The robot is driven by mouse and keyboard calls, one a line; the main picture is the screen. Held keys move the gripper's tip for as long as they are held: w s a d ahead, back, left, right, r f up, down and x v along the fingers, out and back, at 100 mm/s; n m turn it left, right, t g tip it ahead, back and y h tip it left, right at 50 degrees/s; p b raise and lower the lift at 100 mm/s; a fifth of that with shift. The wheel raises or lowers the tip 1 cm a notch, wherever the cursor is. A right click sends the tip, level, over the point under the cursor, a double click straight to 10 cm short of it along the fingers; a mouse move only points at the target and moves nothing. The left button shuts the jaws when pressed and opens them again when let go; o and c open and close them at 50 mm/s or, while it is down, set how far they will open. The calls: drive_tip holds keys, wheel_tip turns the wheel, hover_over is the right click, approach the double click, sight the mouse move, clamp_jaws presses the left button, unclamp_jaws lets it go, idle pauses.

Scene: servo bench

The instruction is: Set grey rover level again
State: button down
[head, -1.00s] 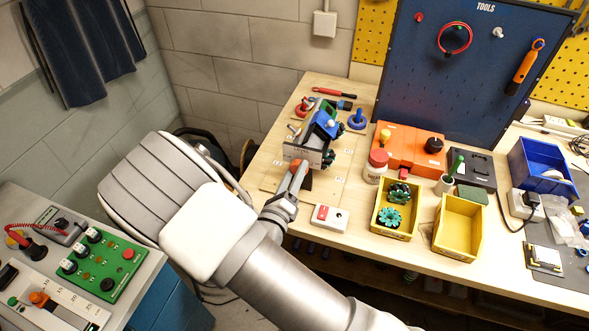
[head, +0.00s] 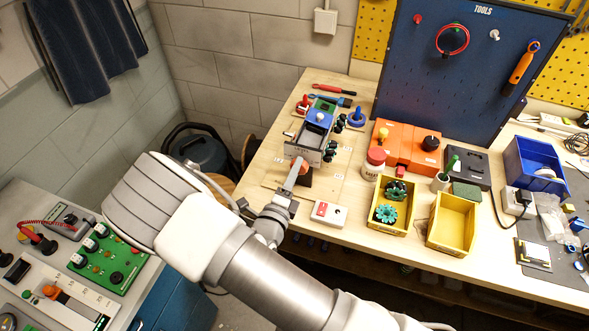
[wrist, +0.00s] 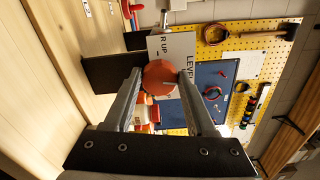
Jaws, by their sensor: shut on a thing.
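The rover (head: 318,118) stands on the left part of the wooden bench, with a blue and green top and black wheels along its right side. It looks roughly level. A grey plate with lettering (head: 303,154) covers its near end; part of the word LEVEL shows on the plate in the wrist view (wrist: 180,47). My gripper (head: 299,168) is at the near side of this plate. In the wrist view my gripper (wrist: 158,92) is shut on a round orange-red knob (wrist: 159,78) in front of the plate. The rover's far wheels are hidden.
A white box with a red switch (head: 329,213) sits right of my gripper. Yellow bins (head: 455,224), a red-capped jar (head: 375,164) and an orange case (head: 407,150) stand further right. A blue tool board (head: 455,75) rises behind. A control panel (head: 85,250) is at left.

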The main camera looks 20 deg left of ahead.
drive_tip(key=shift+n, duration=0.6)
drive_tip(key=shift+f+n+p, duration=0.1)
drive_tip(key=shift+n+p, duration=0.4)
drive_tip(key=shift+n, duration=0.1)
drive_tip(key=shift+c, duration=1.1)
unclamp_jaws()
drive_tip(key=shift+s, duration=0.1)
drive_tip(key=s+a+b, duration=0.1)
drive_tip(key=s+b, duration=0.1)
drive_tip(key=s, duration=1.5)
drive_tip(key=shift+a+b, duration=0.15)
drive_tip(key=shift+b, duration=0.25)
drive_tip(key=shift+s, duration=0.1)
